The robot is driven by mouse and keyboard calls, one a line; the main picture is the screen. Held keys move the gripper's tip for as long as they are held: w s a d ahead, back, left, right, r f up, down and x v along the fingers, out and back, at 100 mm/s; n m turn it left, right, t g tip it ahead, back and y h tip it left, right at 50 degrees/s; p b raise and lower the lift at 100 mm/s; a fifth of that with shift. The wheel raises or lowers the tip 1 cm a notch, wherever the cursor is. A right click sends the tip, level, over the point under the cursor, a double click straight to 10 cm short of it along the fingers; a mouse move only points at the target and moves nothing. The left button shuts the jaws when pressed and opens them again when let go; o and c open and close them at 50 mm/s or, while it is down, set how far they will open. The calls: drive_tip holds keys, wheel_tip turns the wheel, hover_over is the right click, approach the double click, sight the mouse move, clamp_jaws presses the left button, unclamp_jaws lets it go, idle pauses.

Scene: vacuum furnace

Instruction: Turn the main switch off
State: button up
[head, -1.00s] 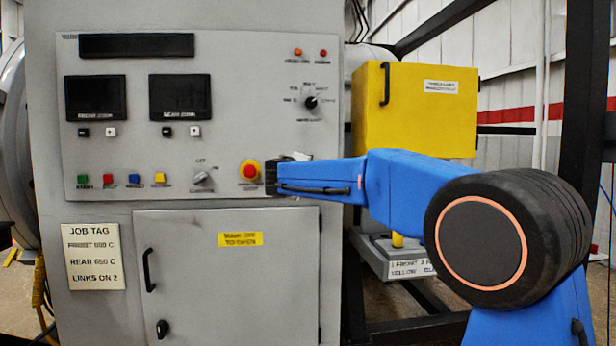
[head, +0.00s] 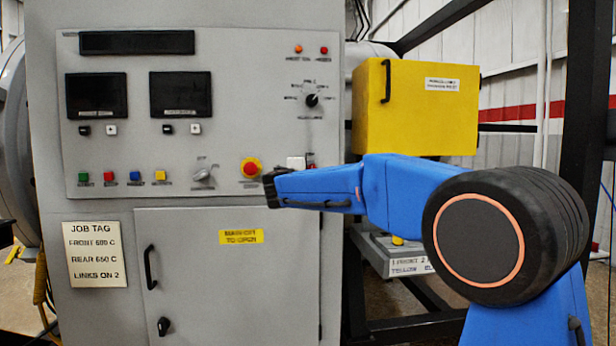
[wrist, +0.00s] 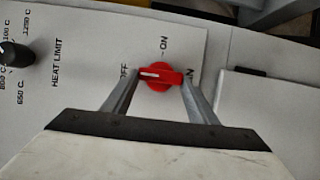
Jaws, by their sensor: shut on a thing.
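The main switch (wrist: 162,77) is a red rotary handle in the wrist view. Its white mark lies at the OFF label's side; the ON label stands at another side of it. My gripper (wrist: 160,84) has one grey finger at each end of the handle and is shut on it. In the head view a bit of red of the main switch (head: 311,167) shows beside a pale part of my gripper (head: 297,163). My blue arm hides most of that spot.
The red emergency button (head: 251,168) on its yellow ring is close left of my wrist. The heat limit knob (head: 311,101) is above the switch. A yellow box (head: 415,110) stands to the right, behind my arm. The cabinet door (head: 225,275) below is closed.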

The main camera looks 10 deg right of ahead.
drive_tip(key=o, duration=1)
drive_tip(key=shift+f, duration=0.1)
drive_tip(key=shift+o, duration=0.2)
drive_tip(key=shift+s, duration=0.1)
drive_tip(key=v, duration=1.7)
drive_tip(key=shift+s, duration=0.15)
drive_tip(key=s+d+f+m+g, duration=0.35)
drive_tip(key=s+d+f, duration=0.45)
drive_tip(key=d, duration=0.3)
drive_tip(key=s+d+f+m+g, duration=0.3)
drive_tip(key=s+d+f+g, duration=0.2)
drive_tip(key=s+d+f, duration=0.55)
drive_tip(key=s+f+m+g+y, duration=0.1)
drive_tip(key=s+f+m+y, duration=0.2)
drive_tip(key=s+f, duration=0.5)
drive_tip(key=s+f+m+g+y, duration=0.2)
drive_tip(key=s+f+m+y, duration=0.2)
drive_tip(key=s+f, duration=0.5)
drive_tip(key=s, duration=0.7)
drive_tip(key=shift+d+f, duration=0.3)
drive_tip(key=shift+f, duration=0.05)
